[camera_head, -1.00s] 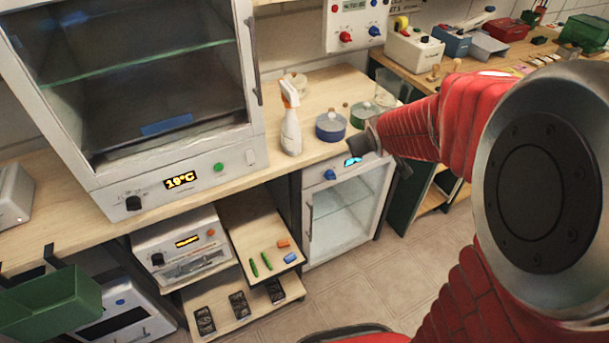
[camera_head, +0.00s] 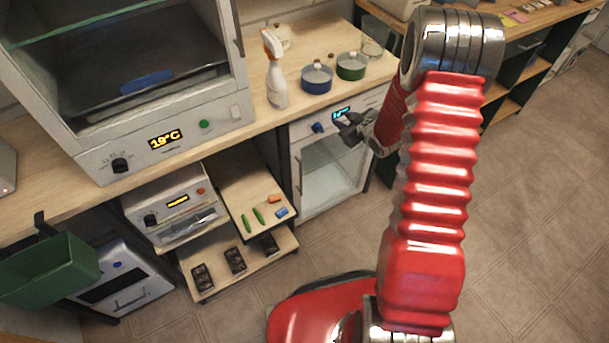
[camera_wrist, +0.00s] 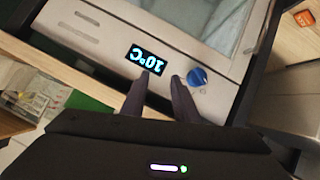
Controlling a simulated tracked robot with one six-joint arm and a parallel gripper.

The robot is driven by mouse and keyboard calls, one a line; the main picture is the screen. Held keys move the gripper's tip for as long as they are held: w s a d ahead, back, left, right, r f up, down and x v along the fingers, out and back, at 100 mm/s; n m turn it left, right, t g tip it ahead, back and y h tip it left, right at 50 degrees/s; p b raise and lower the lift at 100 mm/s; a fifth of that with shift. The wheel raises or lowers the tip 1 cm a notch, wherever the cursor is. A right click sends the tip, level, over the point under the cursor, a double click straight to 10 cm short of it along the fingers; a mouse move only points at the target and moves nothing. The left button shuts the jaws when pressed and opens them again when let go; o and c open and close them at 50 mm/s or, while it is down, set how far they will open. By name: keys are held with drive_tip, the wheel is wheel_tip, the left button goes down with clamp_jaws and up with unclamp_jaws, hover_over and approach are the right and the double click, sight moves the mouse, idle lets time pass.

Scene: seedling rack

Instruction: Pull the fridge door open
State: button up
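The fridge (camera_head: 352,117) is the small white unit under the counter, with a glass door (camera_head: 333,168), a blue knob and a lit blue display. Its door looks shut, with a thin upright handle (camera_head: 299,174) along its left edge. My gripper (camera_head: 347,130) is in front of the fridge's top panel, right of the knob, partly hidden by my arm. In the wrist view the picture is upside down. My gripper (camera_wrist: 160,75) has a gap between its fingertips and holds nothing. The display (camera_wrist: 146,58) reads 10°C beside the blue knob (camera_wrist: 197,77).
Pull-out shelves (camera_head: 255,196) with small coloured items and black trays stand left of the fridge. A spray bottle (camera_head: 274,72), a blue pot (camera_head: 317,78) and a green pot (camera_head: 351,66) stand on the counter above. The tiled floor (camera_head: 520,220) at right is clear.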

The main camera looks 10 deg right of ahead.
drive_tip(key=s+a+f+t+y, duration=0.1)
drive_tip(key=s+f+y, duration=0.1)
drive_tip(key=f, duration=0.5)
drive_tip(key=s+a+f+y, duration=0.2)
drive_tip(key=f, duration=0.5)
drive_tip(key=s+a+f+t+y, duration=0.3)
drive_tip(key=s+f, duration=0.5)
drive_tip(key=s, duration=0.3)
drive_tip(key=shift+s+a+f+m, duration=0.15)
drive_tip(key=shift+a+f+m, duration=0.2)
drive_tip(key=shift+a, duration=0.25)
drive_tip(key=x, duration=1.4)
clamp_jaws()
drive_tip(key=shift+s, duration=0.1)
